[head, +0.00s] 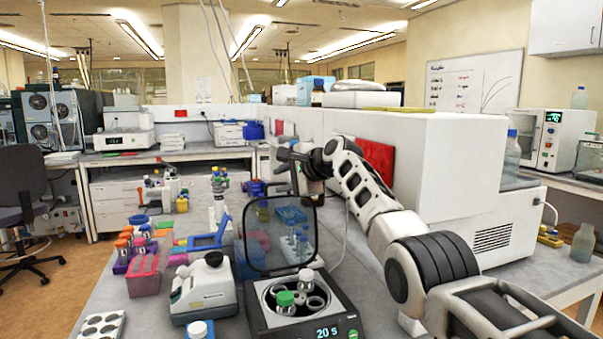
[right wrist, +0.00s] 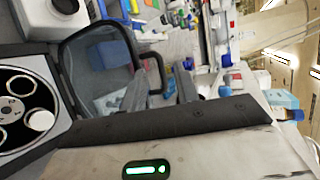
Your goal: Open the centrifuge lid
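The centrifuge (head: 300,325) stands at the front middle of the bench, its display reading "20 s". Its lid (head: 280,240), a clear panel in a dark frame, stands raised and roughly upright behind the open bowl. Green-capped and white-capped tubes sit in the rotor (head: 313,301). The lid also shows in the right wrist view (right wrist: 98,65), with a dark loop handle (right wrist: 154,68) at its edge. My left gripper is out of view.
A small white device (head: 205,290) stands left of the centrifuge, with a pink rack (head: 144,275) and a blue tray (head: 208,236) beyond. A large white housing (head: 440,165) stands to the right, close to my right arm. Racks and bottles crowd the bench behind.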

